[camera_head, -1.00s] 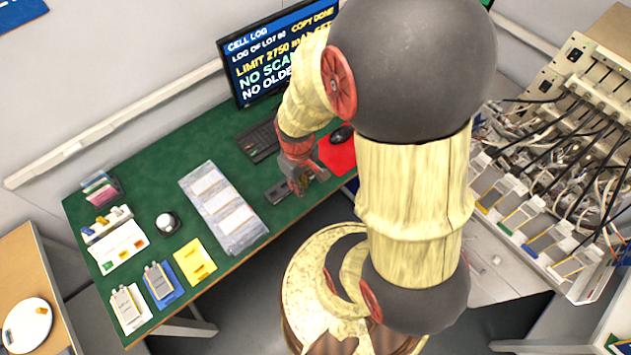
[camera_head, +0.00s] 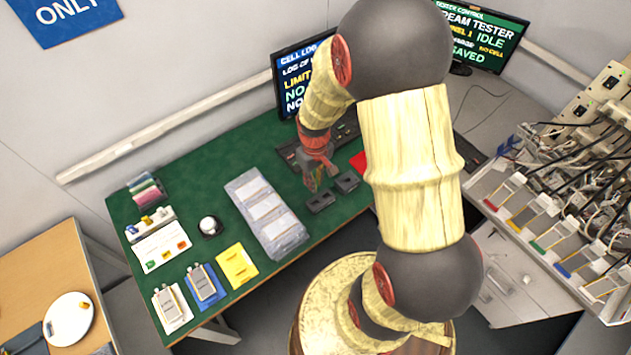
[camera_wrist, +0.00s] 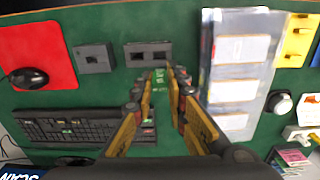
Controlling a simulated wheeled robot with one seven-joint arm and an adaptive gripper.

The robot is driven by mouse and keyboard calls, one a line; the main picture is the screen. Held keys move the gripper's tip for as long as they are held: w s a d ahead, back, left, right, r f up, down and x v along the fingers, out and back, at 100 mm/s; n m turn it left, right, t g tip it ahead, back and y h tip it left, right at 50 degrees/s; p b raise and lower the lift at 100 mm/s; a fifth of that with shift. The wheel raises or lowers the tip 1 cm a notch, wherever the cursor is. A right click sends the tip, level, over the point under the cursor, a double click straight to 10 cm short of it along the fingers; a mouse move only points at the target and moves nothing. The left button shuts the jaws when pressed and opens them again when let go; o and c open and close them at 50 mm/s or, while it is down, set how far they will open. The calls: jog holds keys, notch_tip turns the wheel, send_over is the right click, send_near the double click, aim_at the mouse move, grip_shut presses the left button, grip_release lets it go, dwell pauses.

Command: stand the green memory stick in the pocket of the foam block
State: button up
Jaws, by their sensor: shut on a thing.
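A green piece, likely the memory stick (camera_wrist: 158,79), shows between my fingertips in the wrist view; its lower end is hard to make out. My gripper (camera_wrist: 163,80) is shut on it, and in the head view my gripper (camera_head: 318,180) hangs over the green table behind two dark blocks. One dark block (camera_wrist: 147,46) with slot-like openings lies just beyond the fingertips; it is also in the head view (camera_head: 320,201). The other dark block (camera_wrist: 94,69) has a small square opening and also shows in the head view (camera_head: 347,181). I cannot tell which is the foam block.
A keyboard (camera_wrist: 85,128) lies on the near side in the wrist view, with a red mat (camera_wrist: 40,50) and black mouse (camera_wrist: 28,78) beyond. A clear tray with white cards (camera_wrist: 205,60) is close on the right. Monitors (camera_head: 300,75) stand behind.

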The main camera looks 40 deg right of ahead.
jog(key=shift+f+b, duration=3.65)
jog(key=shift+f, duration=1.7)
jog(key=o, duration=0.8)
jog(key=shift+o, duration=0.3)
notch_tip(320, 180, up, 12)
